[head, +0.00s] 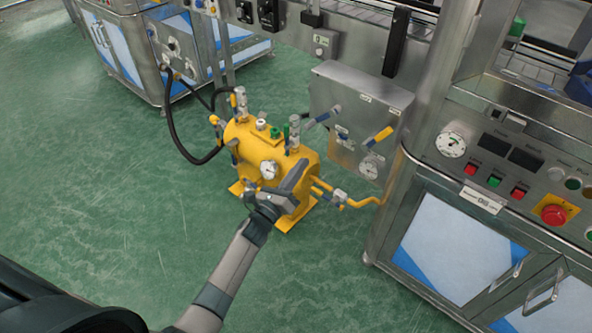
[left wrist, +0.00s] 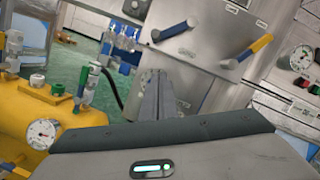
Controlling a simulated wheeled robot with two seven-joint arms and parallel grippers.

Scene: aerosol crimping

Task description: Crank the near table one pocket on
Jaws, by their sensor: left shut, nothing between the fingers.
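My left gripper (head: 299,174) is shut and empty, in front of the yellow tank in the head view. Its closed fingers (left wrist: 157,97) point at the steel valve box in the left wrist view. No crank or pocketed table can be made out in either view. The steel box (head: 345,95) on the machine side carries a lever with a blue grip (left wrist: 173,31) and a lever with a yellow end (head: 383,134). The yellow-ended lever also shows in the left wrist view (left wrist: 250,50). The fingers look apart from both levers. My right gripper is not in view.
The yellow tank (head: 245,146), with a gauge (head: 269,169) and valves, stands close beside my left gripper. A yellow pipe (head: 365,202) runs right from it. A steel control cabinet (head: 440,245) with a red stop button (head: 554,214) stands right. Green floor (head: 110,190) is open at left.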

